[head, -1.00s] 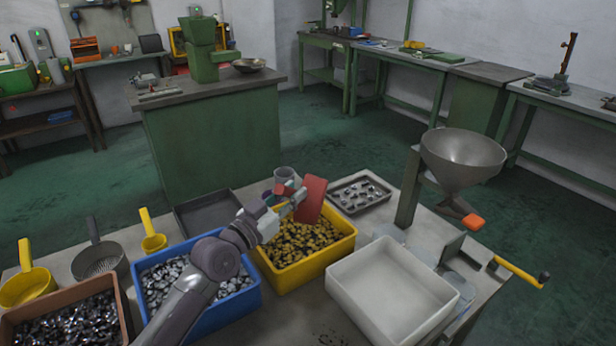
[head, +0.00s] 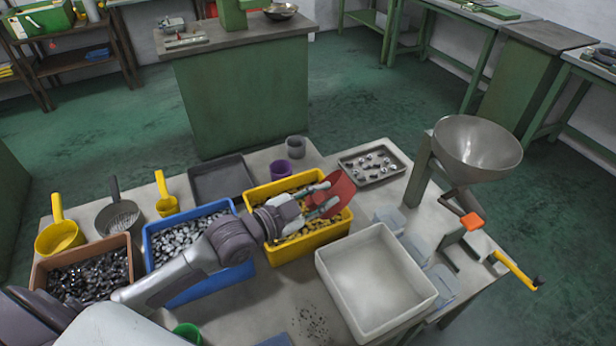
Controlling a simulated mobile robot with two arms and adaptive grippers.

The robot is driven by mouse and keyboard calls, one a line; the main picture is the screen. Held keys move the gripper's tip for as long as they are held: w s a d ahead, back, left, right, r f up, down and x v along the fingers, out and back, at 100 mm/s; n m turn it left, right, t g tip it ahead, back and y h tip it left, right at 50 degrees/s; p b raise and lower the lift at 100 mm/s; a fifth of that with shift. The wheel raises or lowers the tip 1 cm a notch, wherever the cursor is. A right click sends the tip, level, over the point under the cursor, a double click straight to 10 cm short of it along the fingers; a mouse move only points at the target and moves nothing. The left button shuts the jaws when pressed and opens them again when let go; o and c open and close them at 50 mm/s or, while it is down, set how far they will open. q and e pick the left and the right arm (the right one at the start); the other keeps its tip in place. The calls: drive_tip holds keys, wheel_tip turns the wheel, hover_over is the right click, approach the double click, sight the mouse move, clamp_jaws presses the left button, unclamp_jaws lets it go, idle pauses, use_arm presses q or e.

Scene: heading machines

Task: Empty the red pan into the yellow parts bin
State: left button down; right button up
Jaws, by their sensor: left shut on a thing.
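My left gripper (head: 322,197) is shut on the red pan (head: 341,188), at the pan's left side. The pan is tilted over the right part of the yellow parts bin (head: 312,244). I cannot make out any parts in the pan. The bin holds many small yellowish parts, partly hidden by my gripper and arm. My right gripper is not in view.
A blue bin (head: 196,287) and a brown bin (head: 136,270) of metal parts stand left of the yellow bin. An empty white bin (head: 372,318) is in front right. A metal hopper (head: 477,150) stands at the right. A dark tray (head: 221,177) lies behind.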

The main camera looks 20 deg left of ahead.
use_arm(q)
drive_tip(key=d+f+m+g+y+p, duration=0.1)
drive_tip(key=d+f+m+y+p, duration=0.2)
drive_tip(key=d+m+y+p, duration=0.1)
drive_tip(key=d+m+p, duration=0.1)
drive_tip(key=m+p, duration=0.1)
drive_tip(key=shift+s+d+f+m+g, duration=0.2)
drive_tip(key=shift+d+m+g, duration=0.1)
drive_tip(key=shift+m, duration=0.1)
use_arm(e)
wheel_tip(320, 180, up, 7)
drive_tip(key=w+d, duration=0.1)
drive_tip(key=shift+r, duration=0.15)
use_arm(q)
drive_tip(key=shift+a, duration=0.1)
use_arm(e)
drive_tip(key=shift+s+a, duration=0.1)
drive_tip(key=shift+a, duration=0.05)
